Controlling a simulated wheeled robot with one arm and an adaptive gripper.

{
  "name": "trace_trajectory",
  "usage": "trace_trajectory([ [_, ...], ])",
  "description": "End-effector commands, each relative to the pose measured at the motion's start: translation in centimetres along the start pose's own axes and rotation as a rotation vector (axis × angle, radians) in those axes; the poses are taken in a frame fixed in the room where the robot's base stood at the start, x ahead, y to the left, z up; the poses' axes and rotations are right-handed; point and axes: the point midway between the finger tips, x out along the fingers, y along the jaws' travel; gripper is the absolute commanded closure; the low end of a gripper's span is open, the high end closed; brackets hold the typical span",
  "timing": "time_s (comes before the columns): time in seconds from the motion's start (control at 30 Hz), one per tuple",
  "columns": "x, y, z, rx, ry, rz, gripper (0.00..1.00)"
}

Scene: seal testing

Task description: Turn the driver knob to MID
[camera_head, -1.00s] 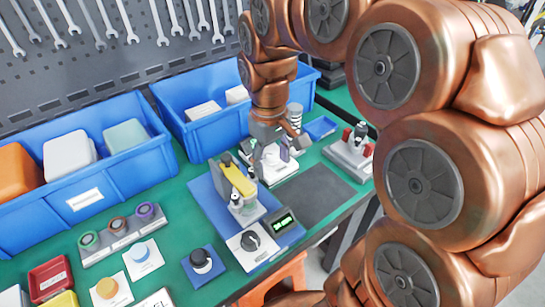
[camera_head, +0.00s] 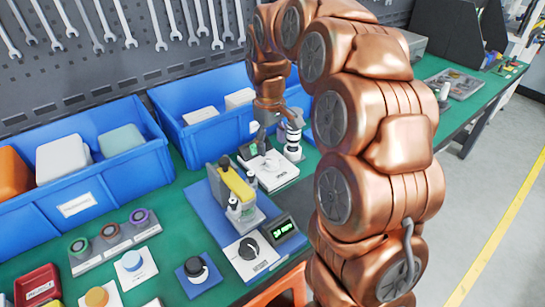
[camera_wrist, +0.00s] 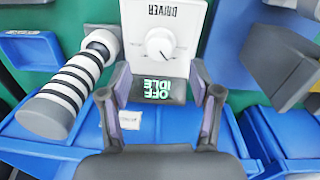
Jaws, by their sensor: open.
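The driver unit is a white panel lettered DRIVER in the wrist view, with a pale round knob (camera_wrist: 160,44) and a dark display (camera_wrist: 158,90) reading OFF and IDLE. The knob's dark pointer line is visible, but its exact setting is hard to read. My gripper (camera_wrist: 162,98) is open and empty, its two fingers apart on either side of the display, with the knob beyond them in the picture. In the head view, my gripper (camera_head: 273,136) hangs over the white driver unit (camera_head: 274,172), partly covering it; the knob is not clear there.
A black-and-white striped cylinder (camera_wrist: 60,98) stands close beside the driver unit. A yellow-handled press (camera_head: 236,187) and a second panel with a black knob (camera_head: 249,248) are in front. Blue bins (camera_head: 205,130) stand behind. My arm covers the bench's right part.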

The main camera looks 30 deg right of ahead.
Motion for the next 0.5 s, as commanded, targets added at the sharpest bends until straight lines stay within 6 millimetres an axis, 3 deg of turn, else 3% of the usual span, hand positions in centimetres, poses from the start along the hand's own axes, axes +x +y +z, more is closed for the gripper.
trace_trajectory([
  [0.3,4.6,-0.1,0.1,0.001,-0.003,-0.002,0.37],
  [0.5,5.8,0.0,0.0,0.001,0.0,0.0,0.37],
])
